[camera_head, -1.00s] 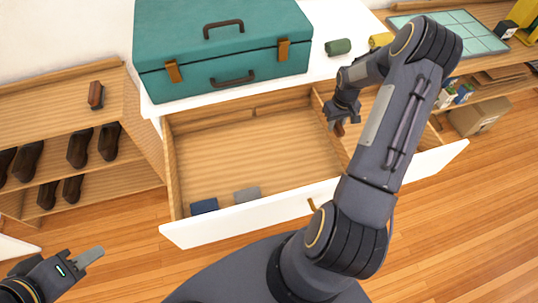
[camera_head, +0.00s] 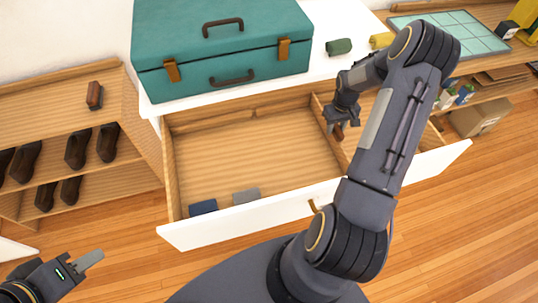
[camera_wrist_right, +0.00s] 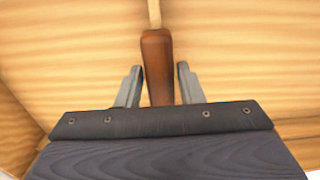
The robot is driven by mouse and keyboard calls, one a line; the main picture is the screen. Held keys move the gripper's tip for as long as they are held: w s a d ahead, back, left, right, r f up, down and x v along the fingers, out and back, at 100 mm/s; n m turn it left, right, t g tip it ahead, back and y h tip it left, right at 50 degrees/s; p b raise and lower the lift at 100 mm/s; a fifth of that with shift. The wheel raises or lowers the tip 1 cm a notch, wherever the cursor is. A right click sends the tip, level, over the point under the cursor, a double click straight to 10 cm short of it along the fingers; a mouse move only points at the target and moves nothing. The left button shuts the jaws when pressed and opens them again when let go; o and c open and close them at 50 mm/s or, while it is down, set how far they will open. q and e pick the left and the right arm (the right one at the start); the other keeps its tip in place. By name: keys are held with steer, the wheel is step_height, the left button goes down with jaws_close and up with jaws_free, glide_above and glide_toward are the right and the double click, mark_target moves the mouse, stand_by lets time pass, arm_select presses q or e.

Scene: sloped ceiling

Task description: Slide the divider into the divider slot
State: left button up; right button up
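The divider is a thin light-wood panel (camera_head: 324,112) standing front to back in the open drawer, right of the middle. A brown piece (camera_head: 338,132) at its top looks like its handle; in the right wrist view the brown handle (camera_wrist_right: 157,62) lines up with a thin pale edge (camera_wrist_right: 154,12). My right gripper (camera_head: 342,126) is over it, with fingers open on either side of the handle and gaps showing. Whether the divider is fully seated in the slot is hidden. My left gripper (camera_head: 88,260) is low at the left, away from the drawer, its finger gap unclear.
The white-fronted drawer (camera_head: 240,215) holds a navy item (camera_head: 203,207) and a grey item (camera_head: 246,195) near its front. A teal suitcase (camera_head: 225,50) sits on the white top above. A shoe shelf (camera_head: 110,180) stands at left. The drawer's large left compartment is mostly clear.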

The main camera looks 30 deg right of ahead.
steer(key=o, duration=0.3)
steer(key=shift+r, duration=0.1)
step_height(320, 180, up, 8)
steer(key=shift+f+b, duration=0.2)
steer(key=shift+b, duration=0.35)
steer(key=shift+r, duration=0.1)
